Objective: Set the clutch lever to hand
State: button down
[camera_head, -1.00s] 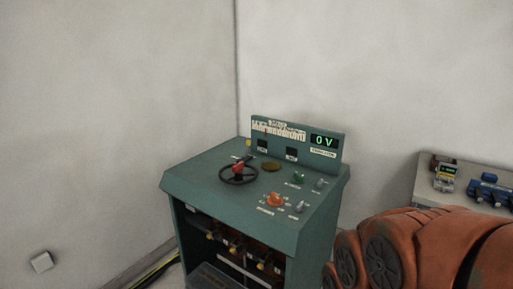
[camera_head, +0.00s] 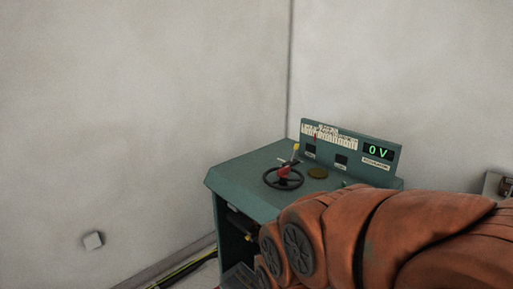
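The green control desk (camera_head: 236,178) stands in the corner. On its top is a black handwheel (camera_head: 283,185) with a red part (camera_head: 284,171) at its middle. A small lever with a yellow knob (camera_head: 296,147) rises just behind the wheel, at the desk's back left. No label reading hand is legible, so I cannot tell for sure which of these parts is the clutch lever. My orange arm covers the right front of the desk top. My gripper does not show.
A brass-coloured disc (camera_head: 317,172) lies right of the wheel. Yellow and black cables (camera_head: 186,268) run along the floor by the wall. A side table edge shows at far right.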

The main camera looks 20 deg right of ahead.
aim_at(296, 146)
jog(key=u, duration=0.15)
jog(key=i, duration=0.9)
jog(key=z, duration=0.55)
